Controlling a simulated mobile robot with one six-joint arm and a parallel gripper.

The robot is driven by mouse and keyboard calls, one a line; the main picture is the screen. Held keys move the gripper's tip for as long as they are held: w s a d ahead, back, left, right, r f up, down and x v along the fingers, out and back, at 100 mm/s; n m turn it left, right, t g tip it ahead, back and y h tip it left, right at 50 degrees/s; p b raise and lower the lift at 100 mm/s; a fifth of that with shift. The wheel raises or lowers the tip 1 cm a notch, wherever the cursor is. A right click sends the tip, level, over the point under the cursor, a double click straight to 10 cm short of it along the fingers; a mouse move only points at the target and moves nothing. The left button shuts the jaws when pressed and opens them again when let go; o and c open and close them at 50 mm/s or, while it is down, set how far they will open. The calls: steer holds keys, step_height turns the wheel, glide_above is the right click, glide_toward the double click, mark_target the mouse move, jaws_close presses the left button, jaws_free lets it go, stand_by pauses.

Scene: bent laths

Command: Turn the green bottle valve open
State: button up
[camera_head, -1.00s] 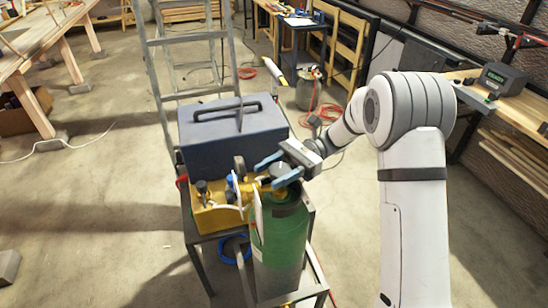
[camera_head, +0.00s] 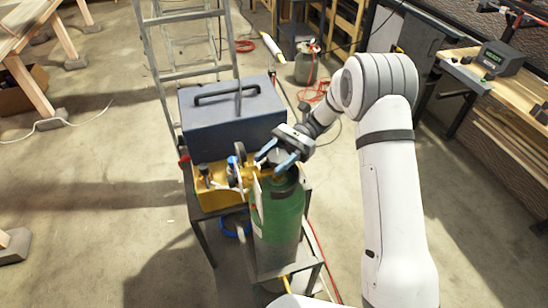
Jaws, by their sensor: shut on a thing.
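The green bottle (camera_head: 279,225) stands upright on a dark metal stand, in the middle of the view. Its valve (camera_head: 274,157) is at the top, partly hidden by my fingers. My gripper (camera_head: 275,158) reaches in from the right, with its blue fingers on either side of the valve's top. The fingers appear shut on the valve. Brass fittings and gauges (camera_head: 238,168) sit to the left of the valve. A white tag (camera_head: 257,190) hangs at the bottle's neck.
A workbench (camera_head: 500,115) stands at right.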

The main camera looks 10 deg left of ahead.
steer(key=o, duration=1)
steer(key=shift+c, duration=0.2)
steer(key=shift+f+b, duration=0.1)
steer(key=shift+b, duration=0.2)
steer(key=y+b, duration=0.1)
steer(key=b, duration=0.2)
steer(key=shift+f+m+t, duration=0.25)
steer(key=shift+m+t, duration=0.05)
steer(key=shift+m, duration=0.1)
